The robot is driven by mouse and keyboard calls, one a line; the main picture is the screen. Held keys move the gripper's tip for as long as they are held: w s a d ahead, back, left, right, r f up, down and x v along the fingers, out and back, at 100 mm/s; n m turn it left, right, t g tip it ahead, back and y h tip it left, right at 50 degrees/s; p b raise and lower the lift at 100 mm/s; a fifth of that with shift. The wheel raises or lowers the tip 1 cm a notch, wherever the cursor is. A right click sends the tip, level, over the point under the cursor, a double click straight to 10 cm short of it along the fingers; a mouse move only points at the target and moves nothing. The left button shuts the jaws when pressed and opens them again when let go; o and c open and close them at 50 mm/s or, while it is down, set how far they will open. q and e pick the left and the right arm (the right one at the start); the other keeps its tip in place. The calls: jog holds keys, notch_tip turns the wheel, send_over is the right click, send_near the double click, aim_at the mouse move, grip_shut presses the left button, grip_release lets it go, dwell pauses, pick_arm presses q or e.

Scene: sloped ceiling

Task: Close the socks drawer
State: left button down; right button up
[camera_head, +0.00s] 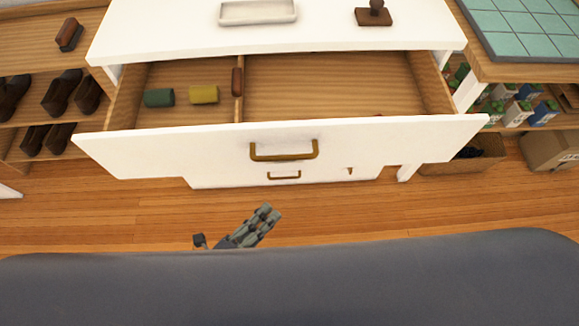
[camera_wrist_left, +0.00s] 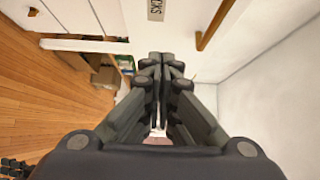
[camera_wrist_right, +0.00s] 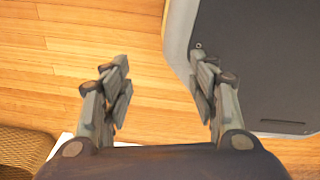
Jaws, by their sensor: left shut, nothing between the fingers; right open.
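The open drawer (camera_head: 215,137) is pulled well out of the white dresser, with a brass handle (camera_head: 284,151) on its front. Inside lie a dark green roll (camera_head: 159,97), a yellow roll (camera_head: 204,94) and a reddish-brown item (camera_head: 237,82) by the wooden divider. My left gripper (camera_head: 267,216) is shut and empty, in front of and apart from the drawer. In the left wrist view its fingertips (camera_wrist_left: 163,60) point towards white fronts, with a label ending in "CKS" (camera_wrist_left: 156,10) and a brass handle (camera_wrist_left: 215,26). My right gripper (camera_wrist_right: 160,62) is open and empty above the floor.
A white tray (camera_head: 258,12) and a brown stamp-like object (camera_head: 374,14) sit on the dresser top. A shoe shelf (camera_head: 40,120) stands left. A shelf with small cartons, a basket (camera_head: 478,156) and a box (camera_head: 551,151) are right. The wooden floor (camera_head: 150,215) before the dresser is clear.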

pick_arm(q)
jog(key=w+a+x, duration=0.2)
jog(key=x, duration=1)
jog(key=shift+w+d+r+b, duration=0.25)
jog(key=shift+d+r+b, duration=0.05)
jog(key=shift+r+b, duration=0.15)
pick_arm(e)
jog(key=shift+s+a+f, duration=0.35)
jog(key=shift+s+f, duration=0.05)
jog(key=shift+f, duration=0.1)
